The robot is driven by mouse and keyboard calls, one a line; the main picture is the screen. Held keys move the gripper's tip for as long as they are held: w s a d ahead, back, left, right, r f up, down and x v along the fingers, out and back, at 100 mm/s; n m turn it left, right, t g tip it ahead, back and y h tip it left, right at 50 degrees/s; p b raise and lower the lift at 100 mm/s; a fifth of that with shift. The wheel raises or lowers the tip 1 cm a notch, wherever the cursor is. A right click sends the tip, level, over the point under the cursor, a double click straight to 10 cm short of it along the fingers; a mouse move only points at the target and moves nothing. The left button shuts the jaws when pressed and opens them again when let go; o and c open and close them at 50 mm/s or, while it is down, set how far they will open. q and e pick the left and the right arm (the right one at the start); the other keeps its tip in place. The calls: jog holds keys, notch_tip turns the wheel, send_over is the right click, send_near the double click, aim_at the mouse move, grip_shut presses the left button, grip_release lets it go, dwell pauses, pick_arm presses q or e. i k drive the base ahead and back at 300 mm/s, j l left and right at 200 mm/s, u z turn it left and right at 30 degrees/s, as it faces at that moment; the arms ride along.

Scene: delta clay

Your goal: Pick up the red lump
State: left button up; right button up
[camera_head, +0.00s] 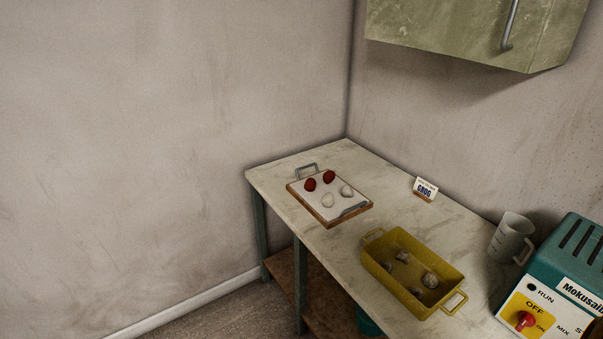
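Two red lumps sit on a white-topped tray (334,212) with a wooden edge and grey handles, at the far left end of the table. One red lump (310,184) is at the left, and the other red lump (329,176) is just behind it to the right. Two whitish lumps lie on the same tray, one pale lump (327,200) near the front and another pale lump (347,190) to its right. Neither of my grippers shows in the head view.
A yellow tub (381,247) holding several greyish lumps stands nearer on the marble-like table (335,238). A small sign (425,188), a measuring jug (510,238) and a teal machine (560,290) stand along the right. A green cabinet (470,30) hangs above.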

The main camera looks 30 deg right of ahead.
aim_at(310, 183)
jog(key=i+j+z, duration=0.1)
jog(key=i+z, duration=0.4)
jog(key=i+j+z, duration=0.45)
jog(key=i+l, duration=0.05)
jog(key=l, duration=0.05)
